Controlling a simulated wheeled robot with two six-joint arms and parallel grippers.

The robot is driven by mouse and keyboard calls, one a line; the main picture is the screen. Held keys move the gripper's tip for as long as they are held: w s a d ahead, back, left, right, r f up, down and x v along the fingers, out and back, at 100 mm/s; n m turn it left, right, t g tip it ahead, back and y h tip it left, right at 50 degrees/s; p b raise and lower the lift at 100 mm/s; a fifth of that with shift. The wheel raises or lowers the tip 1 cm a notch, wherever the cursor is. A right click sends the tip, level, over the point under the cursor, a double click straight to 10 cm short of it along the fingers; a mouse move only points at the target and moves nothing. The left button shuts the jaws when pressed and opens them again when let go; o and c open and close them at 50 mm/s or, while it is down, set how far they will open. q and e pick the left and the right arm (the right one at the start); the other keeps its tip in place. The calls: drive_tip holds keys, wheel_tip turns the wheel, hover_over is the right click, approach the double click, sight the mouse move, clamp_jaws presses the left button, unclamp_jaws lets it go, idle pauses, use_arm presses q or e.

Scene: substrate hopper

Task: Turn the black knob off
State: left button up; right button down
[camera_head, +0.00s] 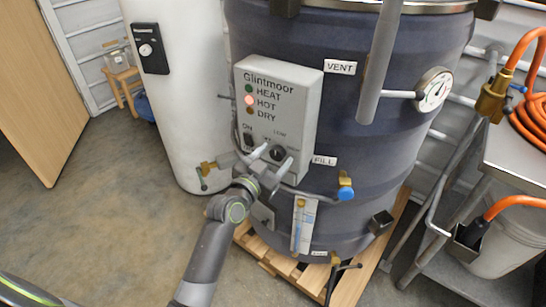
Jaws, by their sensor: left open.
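The black knob (277,153) is on the lower right of the grey Glintmoor control panel (296,92), which is fixed to the front of the dark blue drum (365,155). My left gripper (278,155) is open in front of the knob, with one pale finger to each side of it. I cannot tell whether the fingers touch it. The knob's pointer is too small to read. On the panel, the HOT lamp (249,100) glows red, while the HEAT and DRY lamps look dim. My right gripper is not in view.
A black rocker switch (248,141) sits left of the knob. A blue-handled valve (345,188) and a sight gauge (302,225) are below the panel. A white tank (185,110) stands left, a metal cart (518,150) right. The floor at left is clear.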

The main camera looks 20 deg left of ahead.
use_arm(q)
drive_tip(key=c, duration=1)
drive_tip(key=shift+n, duration=0.3)
drive_tip(key=shift+n+p, duration=0.4)
drive_tip(key=shift+n, duration=0.2)
drive_tip(key=n+p, duration=0.1)
drive_tip(key=n, duration=0.3)
drive_tip(key=shift+r+p, duration=0.1)
drive_tip(key=shift+p, duration=0.25)
drive_tip(key=n+p, duration=0.1)
drive_tip(key=n, duration=0.3)
drive_tip(key=shift+n+p, duration=0.35)
drive_tip(key=shift+n, duration=0.65)
